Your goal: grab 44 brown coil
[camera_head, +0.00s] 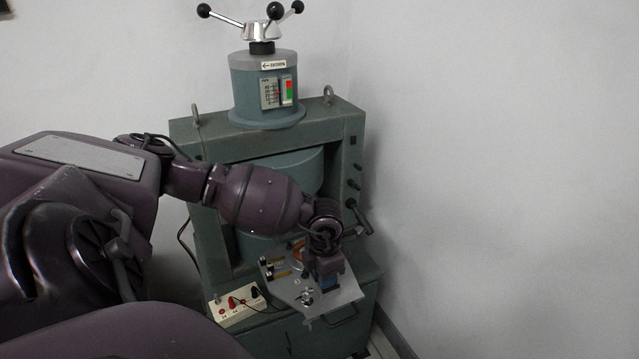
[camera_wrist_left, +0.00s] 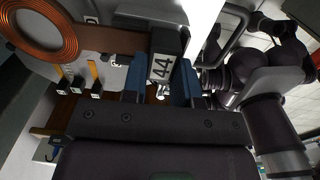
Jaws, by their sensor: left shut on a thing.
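The brown coil (camera_wrist_left: 40,28) is a flat copper-coloured ring at the upper left of the left wrist view. A flat brown strip runs from it to a black block labelled 44 (camera_wrist_left: 162,68). My left gripper (camera_wrist_left: 160,85) is shut on this block, with one blue finger on each side of it. In the head view my left gripper (camera_head: 327,280) is over the light metal plate at the front of the green machine. Part of the coil (camera_head: 298,251) shows as an orange edge beside it. My right gripper is not in view.
The metal plate (camera_head: 345,295) carries several small black-ended pieces (camera_head: 270,271). The green machine (camera_head: 355,150) stands behind, with a round pole block inside. A white socket box (camera_head: 233,306) with cables is at the lower left. A wall is close on the right.

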